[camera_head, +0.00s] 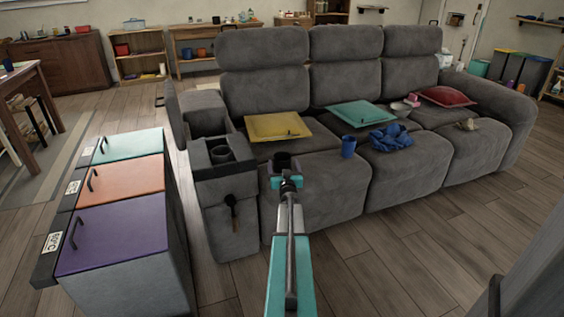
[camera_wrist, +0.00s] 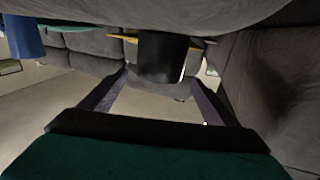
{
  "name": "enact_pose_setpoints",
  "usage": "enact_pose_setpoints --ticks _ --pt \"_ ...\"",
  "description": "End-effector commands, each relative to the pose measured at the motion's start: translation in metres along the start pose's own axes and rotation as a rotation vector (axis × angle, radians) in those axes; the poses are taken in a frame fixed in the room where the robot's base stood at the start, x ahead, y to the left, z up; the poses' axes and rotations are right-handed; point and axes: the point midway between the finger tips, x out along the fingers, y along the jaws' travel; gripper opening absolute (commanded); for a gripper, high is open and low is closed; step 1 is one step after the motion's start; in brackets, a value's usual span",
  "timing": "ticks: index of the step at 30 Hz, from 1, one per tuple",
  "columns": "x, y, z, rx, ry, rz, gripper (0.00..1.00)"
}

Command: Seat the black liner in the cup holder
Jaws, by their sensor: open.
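The black liner (camera_head: 283,158) is a short dark cup shape at the front of the left sofa seat, just beyond my gripper (camera_head: 284,174). In the wrist view, which looks upside down, the liner (camera_wrist: 163,58) stands against the grey seat between the fingers of my gripper (camera_wrist: 157,80). The fingers are apart, one on each side of it; whether either touches it I cannot tell. The cup holder (camera_head: 221,154) is a dark round opening in the console (camera_head: 226,171) at the sofa's left end, left of my gripper. Its inside is too dark to read.
A yellow cushion (camera_head: 273,126) lies behind the liner. A blue cup (camera_head: 348,147) and a crumpled blue cloth (camera_head: 391,137) are to the right. A purple-topped cabinet (camera_head: 112,236) stands left of the console. Open wood floor (camera_head: 400,262) lies in front of the sofa.

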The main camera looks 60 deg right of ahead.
Motion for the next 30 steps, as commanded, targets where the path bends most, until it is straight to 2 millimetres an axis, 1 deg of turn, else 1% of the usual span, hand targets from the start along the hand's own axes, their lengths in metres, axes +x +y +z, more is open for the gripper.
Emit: enact_pose_setpoints --ticks 1,3,18,24,30 --pt "-0.008 0.000 -0.001 0.000 -0.001 0.000 0.82" --pt "-0.015 0.000 -0.001 0.000 -0.001 0.001 0.82" --pt "-0.064 -0.001 -0.001 0.000 0.000 0.000 0.82" --pt "-0.074 -0.001 0.000 0.000 0.000 -0.001 0.82" --pt "-0.076 -0.001 0.000 0.000 0.000 -0.001 0.82"
